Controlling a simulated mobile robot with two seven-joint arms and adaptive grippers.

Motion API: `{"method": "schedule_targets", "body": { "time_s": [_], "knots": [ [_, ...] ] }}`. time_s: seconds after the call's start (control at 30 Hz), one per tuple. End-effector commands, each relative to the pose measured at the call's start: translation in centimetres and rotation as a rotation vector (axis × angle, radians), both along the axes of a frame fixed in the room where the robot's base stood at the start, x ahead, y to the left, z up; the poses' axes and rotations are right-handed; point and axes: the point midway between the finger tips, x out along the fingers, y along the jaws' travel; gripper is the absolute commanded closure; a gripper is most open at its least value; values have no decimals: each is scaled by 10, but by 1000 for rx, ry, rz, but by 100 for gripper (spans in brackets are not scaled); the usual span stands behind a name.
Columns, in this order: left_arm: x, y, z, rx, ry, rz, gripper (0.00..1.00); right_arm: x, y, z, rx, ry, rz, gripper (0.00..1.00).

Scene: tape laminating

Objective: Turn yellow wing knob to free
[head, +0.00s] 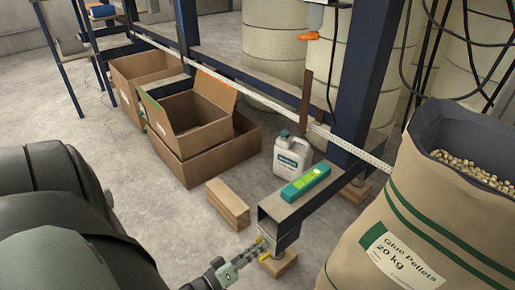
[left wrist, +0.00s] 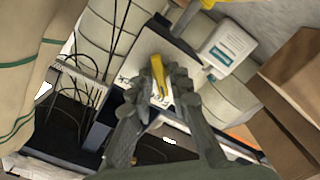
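The yellow wing knob (head: 264,256) is at the near end of the dark steel beam, low down in the head view. In the left wrist view the yellow knob (left wrist: 158,76) shows between the fingertips of my left gripper (left wrist: 160,82). Pale surface shows beside the knob, so the fingers look open around it; contact is not clear. In the head view my left gripper (head: 238,262) reaches in from below, close to the knob. My right gripper is in neither view.
A green spirit level (head: 306,183) lies on the beam. A large glue pellet sack (head: 400,215) stands close on the right. The floor at left is mostly clear.

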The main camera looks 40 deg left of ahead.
Motion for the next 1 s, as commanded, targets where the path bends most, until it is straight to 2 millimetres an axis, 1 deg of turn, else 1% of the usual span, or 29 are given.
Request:
{"method": "schedule_targets", "body": {
  "time_s": [0.17,0.4,0.5,0.6,0.77,1.0],
  "knots": [
    [-27,2,-1,0,4,0,82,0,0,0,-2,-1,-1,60],
    [-79,7,-1,0,5,1,82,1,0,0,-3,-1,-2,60],
    [-96,9,-1,0,4,1,82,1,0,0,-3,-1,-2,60],
    [-108,10,0,0,3,0,82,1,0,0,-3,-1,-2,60],
    [-117,10,0,0,1,1,82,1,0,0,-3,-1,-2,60],
    [-118,10,0,0,1,1,82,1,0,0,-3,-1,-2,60]
  ]
}}
